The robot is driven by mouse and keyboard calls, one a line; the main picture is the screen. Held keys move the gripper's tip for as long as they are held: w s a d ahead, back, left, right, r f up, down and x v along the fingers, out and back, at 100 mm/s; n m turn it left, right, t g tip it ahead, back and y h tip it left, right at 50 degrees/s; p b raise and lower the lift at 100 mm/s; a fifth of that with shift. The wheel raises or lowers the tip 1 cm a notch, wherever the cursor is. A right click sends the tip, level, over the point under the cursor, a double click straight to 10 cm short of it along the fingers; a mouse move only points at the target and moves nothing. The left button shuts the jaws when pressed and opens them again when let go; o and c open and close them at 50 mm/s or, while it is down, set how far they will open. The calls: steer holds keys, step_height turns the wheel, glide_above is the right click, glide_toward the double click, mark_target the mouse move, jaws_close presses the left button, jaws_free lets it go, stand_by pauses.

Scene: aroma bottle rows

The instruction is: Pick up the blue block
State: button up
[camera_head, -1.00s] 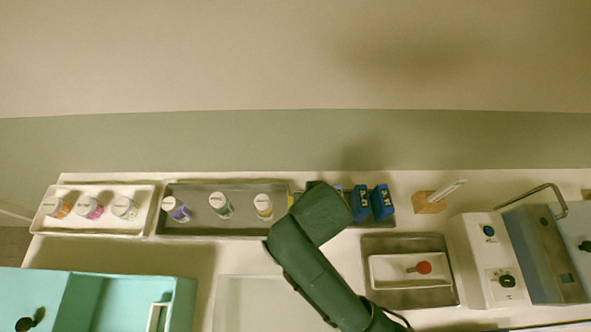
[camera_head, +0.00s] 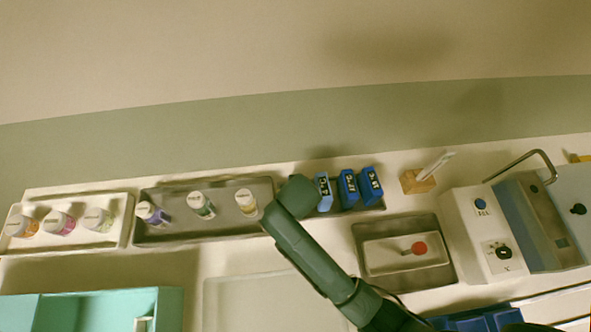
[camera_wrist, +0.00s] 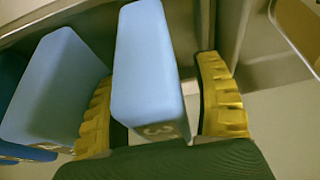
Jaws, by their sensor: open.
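Three blue blocks with white labels stand in a row in a small grey tray right of my arm in the head view: a left one (camera_head: 323,191), a middle one (camera_head: 348,187) and a right one (camera_head: 372,186). In the wrist view, my gripper (camera_wrist: 160,112) is open, with one yellow ridged finger on each side of a blue block (camera_wrist: 145,62). I cannot tell whether the fingers touch it. A second blue block (camera_wrist: 55,85) stands just left of the left finger. The fingers are hidden in the head view.
A grey tray (camera_head: 225,225) with bottles and a white tray (camera_head: 128,220) with more bottles lie left. A wooden holder (camera_head: 417,182) and a metal tray with a red-ended tool (camera_head: 419,248) are right. The metal tray wall (camera_wrist: 230,25) is close to the right finger.

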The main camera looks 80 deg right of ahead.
jaws_close()
stand_by(0.3)
